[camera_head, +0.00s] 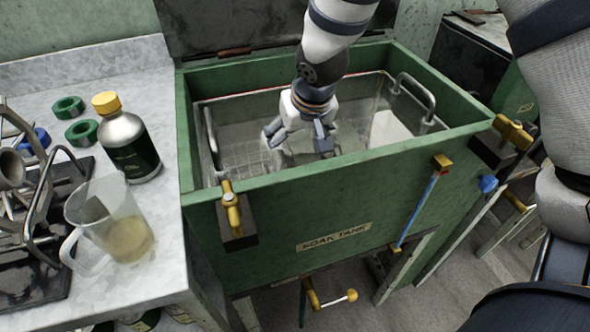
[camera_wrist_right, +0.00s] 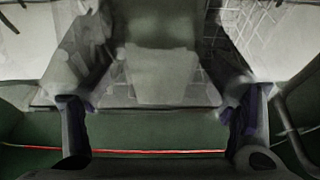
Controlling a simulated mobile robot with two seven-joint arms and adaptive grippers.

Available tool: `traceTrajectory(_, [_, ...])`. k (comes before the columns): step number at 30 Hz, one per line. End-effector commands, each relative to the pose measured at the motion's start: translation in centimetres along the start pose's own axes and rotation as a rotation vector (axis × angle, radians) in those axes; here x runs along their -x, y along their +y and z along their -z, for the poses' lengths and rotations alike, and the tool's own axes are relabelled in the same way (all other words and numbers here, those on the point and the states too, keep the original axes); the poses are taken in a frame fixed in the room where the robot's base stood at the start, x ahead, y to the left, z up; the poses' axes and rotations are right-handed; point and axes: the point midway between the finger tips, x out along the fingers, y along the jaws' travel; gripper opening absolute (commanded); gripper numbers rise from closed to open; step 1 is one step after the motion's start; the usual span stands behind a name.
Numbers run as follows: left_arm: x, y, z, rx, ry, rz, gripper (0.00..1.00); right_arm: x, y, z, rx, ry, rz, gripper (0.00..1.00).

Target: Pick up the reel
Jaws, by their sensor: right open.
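My right gripper (camera_head: 298,143) reaches down into the open green soak tank (camera_head: 330,195). Its fingers are spread, and they also show in the right wrist view (camera_wrist_right: 160,115). A wire basket (camera_head: 243,157) with bent metal handles sits inside the tank, below and around the gripper. In the right wrist view a pale blocky shape (camera_wrist_right: 160,72) lies between the fingers; I cannot tell whether it is touched. No thing is clearly recognisable as the reel. My left gripper is out of view.
On the left counter (camera_head: 170,215) stand a yellow-capped bottle (camera_head: 130,143), a measuring jug (camera_head: 118,222), green rings (camera_head: 82,131) and a metal fixture on a dark base (camera_head: 30,270). Yellow-handled clamps (camera_head: 231,210) sit at the tank's rim. The raised lid (camera_head: 230,22) stands behind.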

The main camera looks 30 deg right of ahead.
Motion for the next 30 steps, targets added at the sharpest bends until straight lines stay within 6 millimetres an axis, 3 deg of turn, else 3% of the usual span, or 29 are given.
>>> traceTrajectory(3, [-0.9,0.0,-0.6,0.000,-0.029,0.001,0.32,-2.8,0.0,-0.2,0.002,-0.011,-0.003,0.78])
traceTrajectory(6, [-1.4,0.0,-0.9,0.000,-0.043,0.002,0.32,-4.3,0.0,-0.2,0.000,-0.008,-0.003,0.78])
traceTrajectory(11, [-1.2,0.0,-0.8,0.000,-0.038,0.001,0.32,-4.1,0.0,0.1,0.000,0.000,-0.001,0.78])
traceTrajectory(12, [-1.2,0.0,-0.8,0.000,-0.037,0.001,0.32,-4.0,0.0,0.1,0.000,0.001,0.000,0.76])
traceTrajectory(18, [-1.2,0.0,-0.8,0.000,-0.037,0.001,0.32,-4.0,0.0,0.1,0.000,0.000,-0.001,0.31])
traceTrajectory(20, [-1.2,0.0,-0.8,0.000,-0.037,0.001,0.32,-4.0,0.0,0.1,0.000,0.000,-0.001,0.20])
traceTrajectory(30, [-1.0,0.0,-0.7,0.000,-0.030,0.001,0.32,-3.3,0.0,0.5,-0.002,0.004,0.001,0.20])
